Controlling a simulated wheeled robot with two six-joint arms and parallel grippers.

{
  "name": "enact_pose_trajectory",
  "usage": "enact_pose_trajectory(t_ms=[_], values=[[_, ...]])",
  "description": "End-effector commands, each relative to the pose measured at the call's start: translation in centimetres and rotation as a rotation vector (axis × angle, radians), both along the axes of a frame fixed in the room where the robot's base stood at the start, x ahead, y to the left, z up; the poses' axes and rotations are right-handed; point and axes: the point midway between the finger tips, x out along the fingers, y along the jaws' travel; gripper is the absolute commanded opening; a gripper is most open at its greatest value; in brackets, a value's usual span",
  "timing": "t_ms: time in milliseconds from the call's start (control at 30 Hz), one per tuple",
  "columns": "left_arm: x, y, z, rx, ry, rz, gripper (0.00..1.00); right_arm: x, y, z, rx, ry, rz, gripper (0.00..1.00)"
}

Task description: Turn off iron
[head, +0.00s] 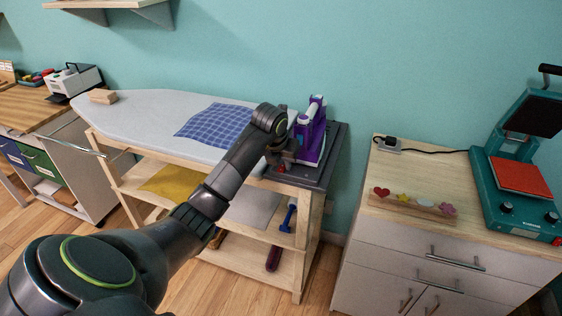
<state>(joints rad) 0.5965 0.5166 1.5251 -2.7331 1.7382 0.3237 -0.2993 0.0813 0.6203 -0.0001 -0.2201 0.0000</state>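The iron (312,130) is purple and white and stands on a dark tray (328,172) at the right end of the ironing board (140,115). My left arm reaches in from the lower left. My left gripper (285,160) is at the iron's left side, low down near a small red part (282,168) on the tray's front area. The wrist hides much of the gripper, so I cannot tell whether the fingers are open or touching anything. My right gripper is not in view.
A blue checked cloth (213,126) lies on the board. Shelves below hold folded cloths and tools. At right, a wooden cabinet (400,222) carries a teal heat press (515,190), a plug adapter (388,144) and a strip of colored shapes (412,204). A gap of floor separates stand and cabinet.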

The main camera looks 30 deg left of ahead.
Motion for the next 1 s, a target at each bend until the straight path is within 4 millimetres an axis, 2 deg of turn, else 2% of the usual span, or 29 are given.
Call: enact_pose_trajectory(t_ms=[33,200,367,733,1000], values=[[0.0,0.0,0.02,0.0,0.0,0.0,0.2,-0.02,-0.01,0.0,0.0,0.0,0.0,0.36],[0.0,0.0,0.03,0.0,0.0,0.0,0.0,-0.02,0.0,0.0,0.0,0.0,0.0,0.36],[0.09,0.03,0.11,-0.003,0.012,0.001,0.0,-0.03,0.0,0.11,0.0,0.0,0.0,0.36],[0.78,0.21,0.18,-0.048,0.2,0.002,0.0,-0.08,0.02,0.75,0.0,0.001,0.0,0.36],[0.85,0.22,0.16,-0.06,0.251,0.0,0.0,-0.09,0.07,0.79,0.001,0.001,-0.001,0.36]])
